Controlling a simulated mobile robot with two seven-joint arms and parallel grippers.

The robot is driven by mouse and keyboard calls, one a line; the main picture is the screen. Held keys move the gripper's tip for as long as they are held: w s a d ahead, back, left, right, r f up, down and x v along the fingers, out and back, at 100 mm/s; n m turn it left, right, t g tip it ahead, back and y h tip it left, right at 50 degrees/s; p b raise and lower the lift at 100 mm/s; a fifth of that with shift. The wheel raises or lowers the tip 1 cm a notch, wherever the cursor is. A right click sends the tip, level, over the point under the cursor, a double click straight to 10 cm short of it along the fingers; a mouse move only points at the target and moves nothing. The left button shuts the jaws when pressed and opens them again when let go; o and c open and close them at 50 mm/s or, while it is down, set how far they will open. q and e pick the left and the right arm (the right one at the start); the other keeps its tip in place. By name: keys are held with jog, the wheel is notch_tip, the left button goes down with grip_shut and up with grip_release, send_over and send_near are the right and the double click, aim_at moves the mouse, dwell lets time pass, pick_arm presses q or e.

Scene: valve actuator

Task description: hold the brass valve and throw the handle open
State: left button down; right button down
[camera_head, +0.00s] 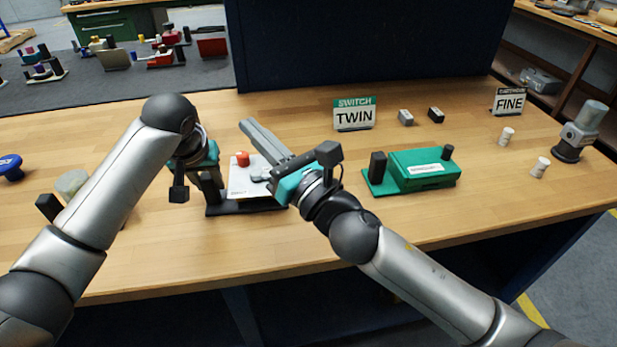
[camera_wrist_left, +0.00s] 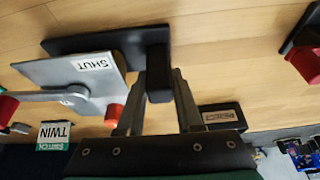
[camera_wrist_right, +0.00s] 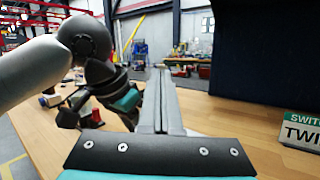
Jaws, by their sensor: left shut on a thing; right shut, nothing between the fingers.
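The valve unit is a pale grey plate (camera_head: 240,183) on a black base (camera_head: 232,210); it looks grey, not brass. In the left wrist view the plate (camera_wrist_left: 70,75) bears a label reading SHUT. A grey lever handle (camera_wrist_left: 40,97) lies across it with a red knob (camera_wrist_left: 8,106) at its far end. A separate red cylinder (camera_head: 242,158) stands at the plate's edge. My left gripper (camera_wrist_left: 160,80) is shut on the unit's black upright post (camera_wrist_left: 158,88). My right gripper (camera_head: 246,124) is shut and empty above the plate, its body hiding part of the handle.
A green device (camera_head: 425,170) stands to the right, with a SWITCH TWIN sign (camera_head: 354,114) behind it. A blue knob (camera_head: 10,167) sits at far left. Bare wood lies in front.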

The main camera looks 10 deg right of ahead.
pick_arm(q)
jog(key=shift+s+f, duration=0.2)
jog(key=shift+f, duration=0.15)
pick_arm(e)
jog(key=s+d+f+m+h, duration=0.4)
jog(key=s+d+f+h, duration=0.6)
jog(key=s, duration=0.4)
jog(key=shift+y, duration=0.6)
jog(key=w, duration=0.4)
jog(key=w+a+f, duration=0.1)
jog(key=w, duration=0.4)
jog(key=w+a, duration=0.1)
jog(key=w, duration=0.4)
jog(key=shift+w+f, duration=0.15)
jog(key=shift+w, duration=0.1)
jog(key=shift+w+d, duration=0.15)
jog(key=shift+w, duration=0.45)
jog(key=shift+s, duration=0.1)
jog(key=s+d, duration=0.3)
jog(key=s, duration=1)
jog(key=shift+s, duration=0.35)
